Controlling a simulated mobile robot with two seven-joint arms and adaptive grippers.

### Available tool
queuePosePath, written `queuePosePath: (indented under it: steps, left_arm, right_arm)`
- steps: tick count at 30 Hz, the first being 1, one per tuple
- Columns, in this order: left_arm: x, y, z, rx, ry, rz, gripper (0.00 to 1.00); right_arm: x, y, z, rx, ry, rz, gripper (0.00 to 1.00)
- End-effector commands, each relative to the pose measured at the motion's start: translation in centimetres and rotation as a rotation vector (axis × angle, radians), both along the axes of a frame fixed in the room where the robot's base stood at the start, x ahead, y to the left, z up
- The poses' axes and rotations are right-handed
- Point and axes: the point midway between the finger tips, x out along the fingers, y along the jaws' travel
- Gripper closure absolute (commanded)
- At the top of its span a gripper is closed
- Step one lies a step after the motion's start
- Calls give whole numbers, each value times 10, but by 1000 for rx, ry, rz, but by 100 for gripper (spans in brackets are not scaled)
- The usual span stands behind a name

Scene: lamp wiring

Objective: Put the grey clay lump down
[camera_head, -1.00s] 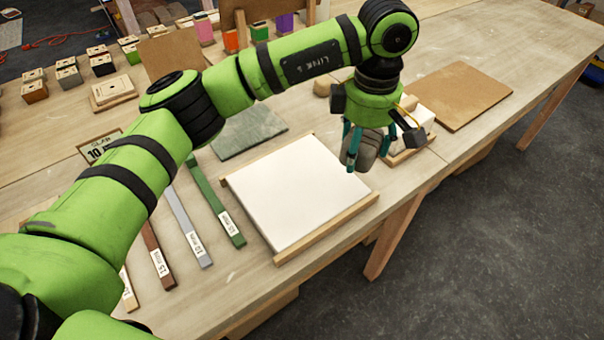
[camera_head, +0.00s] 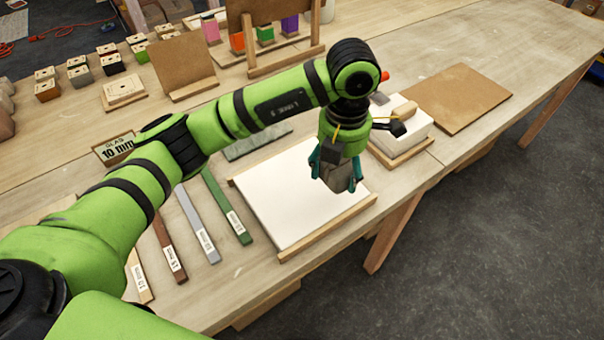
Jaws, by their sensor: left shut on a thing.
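The grey clay lump (camera_head: 342,181) is held between the teal fingers of my left gripper (camera_head: 338,178). The gripper points down and is shut on the lump, partly hiding it. The lump is over the right part of the white board (camera_head: 290,215), which has wooden strips along its edges. I cannot tell whether the lump touches the board. My right gripper is not in view.
Several flat strips, including a green one (camera_head: 226,205) and a grey one (camera_head: 197,224), lie left of the board. A white block (camera_head: 402,132) on a wooden base and a brown panel (camera_head: 455,97) are to the right. Small blocks (camera_head: 110,63) stand at the back left.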

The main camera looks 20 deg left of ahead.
Motion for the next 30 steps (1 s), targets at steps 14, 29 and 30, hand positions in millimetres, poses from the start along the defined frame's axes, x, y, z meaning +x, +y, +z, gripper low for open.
queuePosePath:
  steps: [14, 29, 30]
  left_arm:
    - [21, 76, -44, 0, -2, -2, 86]
    - [22, 76, -86, -2, -4, -4, 86]
    - [22, 76, -86, -2, -4, -4, 86]
  right_arm:
    - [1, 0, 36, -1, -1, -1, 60]
    - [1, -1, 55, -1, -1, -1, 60]
    - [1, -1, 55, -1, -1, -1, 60]
